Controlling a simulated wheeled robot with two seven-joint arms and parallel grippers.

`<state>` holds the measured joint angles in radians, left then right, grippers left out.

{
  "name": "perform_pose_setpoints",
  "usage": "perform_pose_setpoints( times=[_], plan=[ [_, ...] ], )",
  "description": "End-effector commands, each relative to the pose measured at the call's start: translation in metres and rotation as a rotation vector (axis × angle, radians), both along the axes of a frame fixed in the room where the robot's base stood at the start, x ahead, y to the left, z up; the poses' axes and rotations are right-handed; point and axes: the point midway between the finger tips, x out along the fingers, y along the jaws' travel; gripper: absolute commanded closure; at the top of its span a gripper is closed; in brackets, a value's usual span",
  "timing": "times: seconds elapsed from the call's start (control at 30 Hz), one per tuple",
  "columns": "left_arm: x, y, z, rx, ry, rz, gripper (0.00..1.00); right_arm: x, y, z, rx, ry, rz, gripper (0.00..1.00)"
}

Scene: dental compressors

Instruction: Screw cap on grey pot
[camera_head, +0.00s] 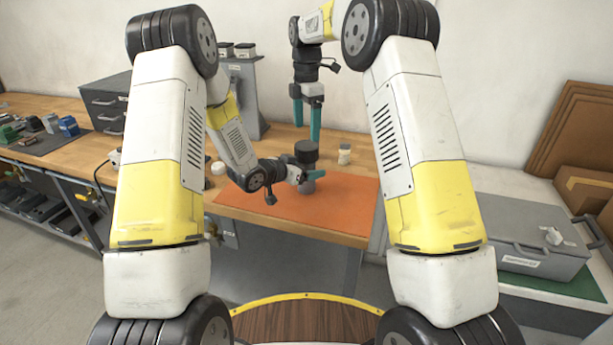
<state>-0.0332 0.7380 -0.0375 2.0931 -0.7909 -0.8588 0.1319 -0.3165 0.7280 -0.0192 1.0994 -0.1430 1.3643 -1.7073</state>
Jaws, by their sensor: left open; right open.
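A small grey pot (308,187) stands on the orange mat (345,203), partly hidden by my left gripper. A dark round cap (306,150) shows directly above the pot and appears to sit on its top; the gripper hides the joint, so I cannot tell how it is seated. My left gripper (310,175) comes in low from the left, its teal fingers open at the pot. My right gripper (307,132) points down from above, its two long teal fingers open and empty, with tips just above the cap.
A small cream-and-dark jar (344,155) stands behind the mat, and a round white item (218,168) lies left of it. A grey drawer box (106,101) is at the back left. A grey case (530,236) is at right. The mat's right side is clear.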

Motion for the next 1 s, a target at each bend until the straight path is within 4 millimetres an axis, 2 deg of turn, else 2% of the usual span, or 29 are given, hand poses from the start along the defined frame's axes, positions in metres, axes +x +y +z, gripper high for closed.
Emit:
perform_pose_setpoints(
  times=[0.17,0.2,0.5,0.57,0.6,0.83,1.0],
  plan=[
    [0.0,0.0002,-0.0001,0.0,0.0,0.0,0.23,0.0,0.0,0.0001,0.0,0.0,0.0,0.17],
    [0.0,0.0003,0.0,0.0,0.0,0.0,0.27,0.0,0.0,0.0001,0.0,0.0,0.0,0.17],
    [-0.0001,0.0004,0.0,0.0,0.0,0.0,0.86,0.0,0.0,0.0001,0.0,0.0,0.0,0.17],
    [-0.0001,0.0004,0.0,0.0,0.0,0.0,0.97,0.0,0.0,0.0001,0.0,0.0,0.0,0.17],
    [-0.0001,0.0004,0.0,0.0,0.0,0.0,1.0,0.0,0.0,0.0001,0.0,0.0,0.0,0.17],
    [-0.0001,0.0005,0.0001,0.0,0.0,0.0,1.0,0.0,-0.0004,-0.0006,0.0,0.001,-0.037,0.17],
    [-0.0001,0.0005,0.0,0.0,0.0,0.001,1.0,-0.0002,-0.0002,-0.0014,0.0,0.004,-0.206,0.17]
  ],
)
